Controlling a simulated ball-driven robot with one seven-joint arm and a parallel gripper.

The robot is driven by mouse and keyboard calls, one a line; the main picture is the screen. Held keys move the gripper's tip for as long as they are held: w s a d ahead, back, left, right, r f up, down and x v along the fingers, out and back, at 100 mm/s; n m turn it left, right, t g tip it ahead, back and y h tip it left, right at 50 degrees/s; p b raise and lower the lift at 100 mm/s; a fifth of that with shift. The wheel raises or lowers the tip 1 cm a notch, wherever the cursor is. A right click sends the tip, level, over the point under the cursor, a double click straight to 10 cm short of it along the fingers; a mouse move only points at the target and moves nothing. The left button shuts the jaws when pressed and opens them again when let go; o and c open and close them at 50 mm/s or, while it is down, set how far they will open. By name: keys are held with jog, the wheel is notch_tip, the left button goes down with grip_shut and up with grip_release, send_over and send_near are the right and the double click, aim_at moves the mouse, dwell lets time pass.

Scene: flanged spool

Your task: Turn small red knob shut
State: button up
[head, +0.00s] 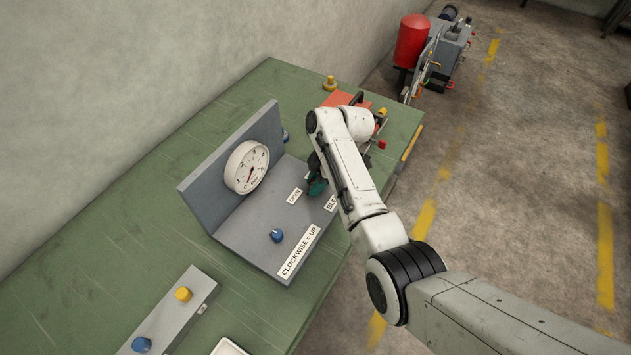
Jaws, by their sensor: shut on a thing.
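My gripper (317,186), dark with teal fingers, points down onto the right part of a grey panel (242,236) on the green bench. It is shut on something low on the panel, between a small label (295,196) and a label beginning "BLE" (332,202). The small red knob does not show; the gripper and my white arm cover the spot where it appears to be held. A white round gauge (247,167) with a dark needle is on the panel's upright back plate.
A blue knob (277,236) stands on the panel near a "CLOCKWISE = UP" label (301,250). A grey block (175,316) with a yellow knob (183,294) and a blue knob (141,344) lies front left. An orange-red item (340,98) sits behind my arm. The bench's left side is clear.

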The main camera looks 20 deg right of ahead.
grip_shut()
jog(key=m+t, duration=0.1)
jog(key=m, duration=0.1)
jog(key=m+t, duration=0.1)
jog(key=m, duration=0.2)
jog(key=shift+h, duration=0.4)
jog(key=m+h, duration=0.1)
jog(key=m, duration=0.2)
jog(key=m+t+h, duration=0.1)
jog(key=m, duration=0.2)
jog(key=shift+m, duration=0.4)
jog(key=m+h, duration=0.1)
jog(key=m, duration=0.2)
jog(key=m+h, duration=0.1)
jog(key=m, duration=0.2)
jog(key=shift+h, duration=0.3)
jog(key=m+h+b, duration=0.1)
jog(key=m, duration=0.2)
jog(key=m+b, duration=0.1)
jog(key=m, duration=0.2)
jog(key=shift+g+h, duration=0.3)
jog(key=shift+h, duration=0.1)
